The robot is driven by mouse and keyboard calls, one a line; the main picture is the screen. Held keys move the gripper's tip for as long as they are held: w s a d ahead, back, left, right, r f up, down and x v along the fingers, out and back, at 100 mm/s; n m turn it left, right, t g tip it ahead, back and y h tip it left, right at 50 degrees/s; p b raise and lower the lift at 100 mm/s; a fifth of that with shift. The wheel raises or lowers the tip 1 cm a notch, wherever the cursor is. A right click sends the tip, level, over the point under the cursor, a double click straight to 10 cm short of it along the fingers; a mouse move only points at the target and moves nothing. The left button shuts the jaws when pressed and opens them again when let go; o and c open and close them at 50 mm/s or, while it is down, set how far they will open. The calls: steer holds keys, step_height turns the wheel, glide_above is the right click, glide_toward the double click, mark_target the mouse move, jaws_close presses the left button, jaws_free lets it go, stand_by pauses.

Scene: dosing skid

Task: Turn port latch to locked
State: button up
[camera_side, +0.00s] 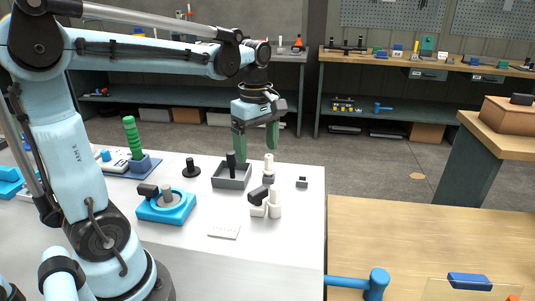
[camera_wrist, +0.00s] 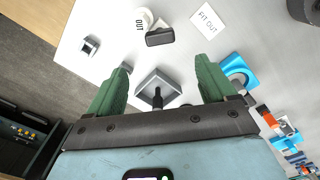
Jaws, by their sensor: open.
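A blue fixture (camera_side: 168,207) with a grey round hub and a black handle (camera_side: 147,190) sits on the white table; it may be the port latch, but no label confirms this. The handle points to the left in the side view. Part of the blue fixture also shows in the wrist view (camera_wrist: 241,70), right of my fingers. My gripper (camera_side: 256,142) is open and empty, above the far side of the table. In the wrist view my gripper (camera_wrist: 163,62) has its green fingers spread on either side of a grey tray.
The grey tray (camera_side: 231,184) holds an upright black peg. White cylinders (camera_side: 274,208) with a black block (camera_side: 261,193) stand nearby. A green ribbed post (camera_side: 132,138) rises at the left. A small grey block (camera_side: 302,182) lies near the right edge.

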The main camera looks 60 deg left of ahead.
steer(key=shift+c, duration=0.3)
steer(key=shift+c, duration=1.3)
steer(key=shift+s+m, duration=0.2)
steer(key=shift+m, duration=0.2)
steer(key=shift+c, duration=1.1)
steer(key=shift+s+m+t, duration=0.25)
steer(key=shift+m+t, duration=0.05)
steer(key=shift+m, duration=0.3)
steer(key=shift+c, duration=1.2)
steer(key=shift+s+r+m, duration=0.1)
steer(key=shift+s+m, duration=0.25)
steer(key=shift+m, duration=0.65)
steer(key=shift+c, duration=0.6)
steer(key=m+t, duration=0.4)
steer(key=m, duration=1)
glide_toward(256, 192)
steer(key=shift+y, duration=0.3)
steer(key=shift+d+x, duration=0.2)
steer(key=shift+x, duration=4.15)
